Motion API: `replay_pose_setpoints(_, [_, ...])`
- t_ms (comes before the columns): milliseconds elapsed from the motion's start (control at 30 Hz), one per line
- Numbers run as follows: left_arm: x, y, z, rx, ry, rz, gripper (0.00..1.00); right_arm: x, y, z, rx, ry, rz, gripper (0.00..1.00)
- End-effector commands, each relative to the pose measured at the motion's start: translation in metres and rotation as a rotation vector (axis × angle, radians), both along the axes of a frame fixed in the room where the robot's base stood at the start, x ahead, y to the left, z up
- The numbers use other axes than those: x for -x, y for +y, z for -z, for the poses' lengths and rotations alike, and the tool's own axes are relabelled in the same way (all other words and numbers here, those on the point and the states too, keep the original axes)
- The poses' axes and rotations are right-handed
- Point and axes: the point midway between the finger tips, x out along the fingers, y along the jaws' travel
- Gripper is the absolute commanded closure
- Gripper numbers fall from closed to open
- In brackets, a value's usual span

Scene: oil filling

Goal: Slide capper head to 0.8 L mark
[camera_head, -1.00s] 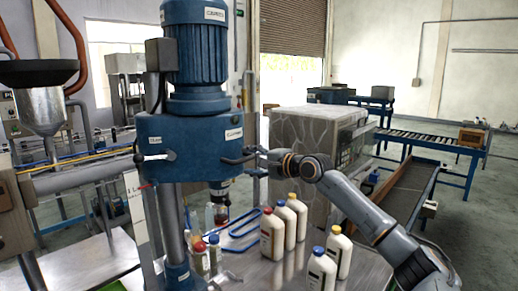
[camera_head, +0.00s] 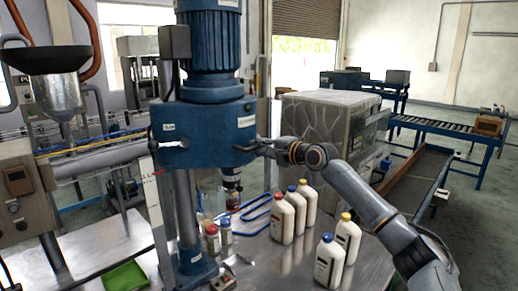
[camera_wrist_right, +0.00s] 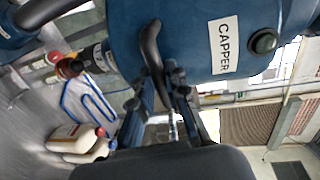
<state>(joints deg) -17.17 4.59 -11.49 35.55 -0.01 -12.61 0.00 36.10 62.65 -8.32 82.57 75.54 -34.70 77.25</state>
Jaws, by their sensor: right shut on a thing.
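The blue capper head (camera_head: 215,135) sits on a grey column (camera_head: 185,215), with a ribbed motor (camera_head: 211,45) above it. In the right wrist view the head (camera_wrist_right: 185,30) bears a CAPPER label. A black curved handle (camera_wrist_right: 150,45) sticks out from it. My right gripper (camera_head: 263,148) is shut on the handle, at the head's right side; its fingers also show in the wrist view (camera_wrist_right: 165,90). A narrow white scale plate (camera_head: 156,222) stands left of the column. Its "1 L" text shows near the head's underside height; the 0.8 L mark is not legible. My left gripper is out of view.
Several white bottles (camera_head: 278,220) with coloured caps stand on the metal table (camera_head: 265,265) below and right of the head. A red-capped bottle (camera_head: 212,240) stands by the column base. A grey box machine (camera_head: 330,125) stands behind my right arm.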

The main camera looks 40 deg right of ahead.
Motion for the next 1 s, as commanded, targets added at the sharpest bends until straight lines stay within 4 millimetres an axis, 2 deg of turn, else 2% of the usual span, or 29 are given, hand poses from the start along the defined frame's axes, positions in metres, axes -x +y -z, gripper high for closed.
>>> replay_pose_setpoints(367, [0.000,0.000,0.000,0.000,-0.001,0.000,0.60,0.000,0.000,0.002,-0.001,0.003,0.000,1.00])
replay_pose_setpoints(700, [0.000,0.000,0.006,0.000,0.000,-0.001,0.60,0.000,0.001,0.017,-0.001,0.009,-0.002,1.00])
replay_pose_setpoints(1000, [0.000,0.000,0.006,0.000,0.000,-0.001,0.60,0.000,0.001,0.015,-0.002,0.006,-0.002,1.00])
